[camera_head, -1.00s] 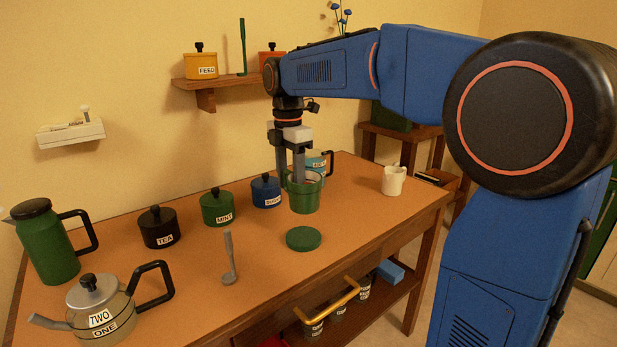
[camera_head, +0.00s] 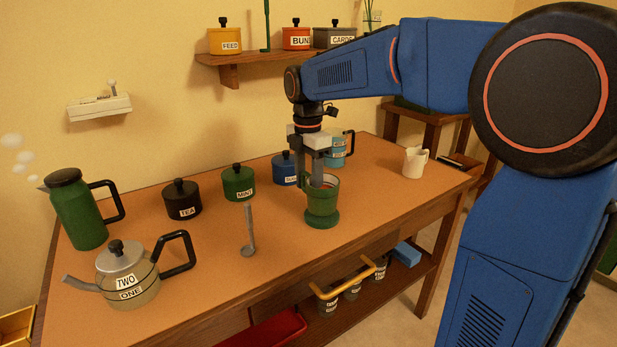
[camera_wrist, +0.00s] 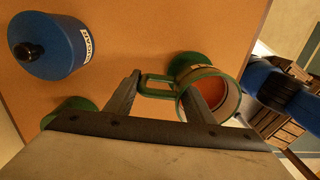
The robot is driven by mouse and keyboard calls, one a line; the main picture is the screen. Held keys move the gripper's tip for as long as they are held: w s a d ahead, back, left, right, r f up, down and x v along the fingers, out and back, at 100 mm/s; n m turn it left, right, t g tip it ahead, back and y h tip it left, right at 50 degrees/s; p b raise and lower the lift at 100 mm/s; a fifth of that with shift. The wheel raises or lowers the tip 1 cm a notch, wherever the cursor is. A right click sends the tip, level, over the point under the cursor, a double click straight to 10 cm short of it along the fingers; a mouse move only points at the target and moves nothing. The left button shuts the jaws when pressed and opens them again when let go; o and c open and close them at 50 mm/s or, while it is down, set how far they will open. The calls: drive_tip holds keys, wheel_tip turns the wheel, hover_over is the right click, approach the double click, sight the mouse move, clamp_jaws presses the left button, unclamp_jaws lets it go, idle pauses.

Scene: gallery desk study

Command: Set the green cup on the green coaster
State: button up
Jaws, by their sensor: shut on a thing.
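The green cup (camera_head: 322,203) is upright, directly above the green coaster (camera_head: 322,221) on the desk. Its base appears to meet the coaster; I cannot tell whether a small gap remains. My gripper (camera_head: 317,178) points down at the cup's rim and is shut on the cup. In the wrist view, the fingers (camera_wrist: 158,100) are on either side of the cup's handle, and the cup (camera_wrist: 212,82) shows its reddish inside. The coaster (camera_wrist: 184,62) shows partly past the cup there.
A blue canister (camera_head: 285,170), a MINT canister (camera_head: 238,184) and a light-blue mug (camera_head: 337,153) stand behind the cup. A white jug (camera_head: 415,162) is to the right. The desk's front edge is close.

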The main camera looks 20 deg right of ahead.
drive_tip(key=shift+f, duration=0.7)
idle(0.6)
drive_tip(key=o, duration=1.5)
drive_tip(key=shift+c, duration=0.2)
drive_tip(key=shift+r, duration=4.05)
